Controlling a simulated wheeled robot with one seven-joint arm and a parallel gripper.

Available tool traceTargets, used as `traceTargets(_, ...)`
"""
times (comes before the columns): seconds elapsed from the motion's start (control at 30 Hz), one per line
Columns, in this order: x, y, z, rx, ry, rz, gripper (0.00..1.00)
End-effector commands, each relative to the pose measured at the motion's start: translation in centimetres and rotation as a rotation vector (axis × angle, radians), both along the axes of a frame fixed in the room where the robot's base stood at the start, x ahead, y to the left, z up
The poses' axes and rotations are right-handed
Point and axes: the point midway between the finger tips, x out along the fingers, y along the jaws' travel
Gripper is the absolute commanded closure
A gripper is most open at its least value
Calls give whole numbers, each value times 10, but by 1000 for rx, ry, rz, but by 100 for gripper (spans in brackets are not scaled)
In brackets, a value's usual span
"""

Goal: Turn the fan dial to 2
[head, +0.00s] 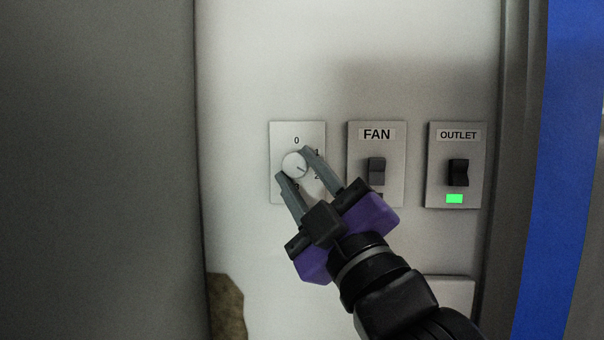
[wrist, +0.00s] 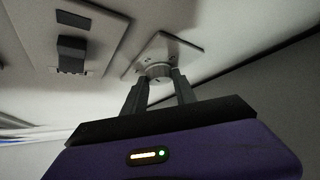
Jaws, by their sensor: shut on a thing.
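The fan dial (head: 294,164) is a round white knob on a light plate (head: 283,132) marked 0, 1, 2 and 3. A dark mark on the knob points to the lower right, roughly toward the 2. My gripper (head: 291,162) reaches in from the lower right with its two grey fingers on either side of the knob, shut on it. In the wrist view, the dial (wrist: 158,70) sits between the fingertips (wrist: 158,80). The fingers partly cover the 1 and the 3.
Right of the dial is a plate labelled FAN with a dark rocker switch (head: 376,170). Further right is an OUTLET switch (head: 458,172) with a lit green light (head: 454,199). A blue strip (head: 560,150) stands at the far right. The wall left of the dial is bare.

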Motion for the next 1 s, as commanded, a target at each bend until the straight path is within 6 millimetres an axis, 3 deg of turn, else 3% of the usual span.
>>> traceTargets(0.13, 0, 1, 1, 0, -1, 1, 100)
traceTargets(0.17, 0, 1, 1, 0, -1, 1, 65)
traceTargets(0.27, 0, 1, 1, 1, -1, 2, 45)
traceTargets(0.67, -4, -3, -4, 1, 0, 0, 45)
traceTargets(1.0, -41, -27, -31, 2, -1, 0, 45)
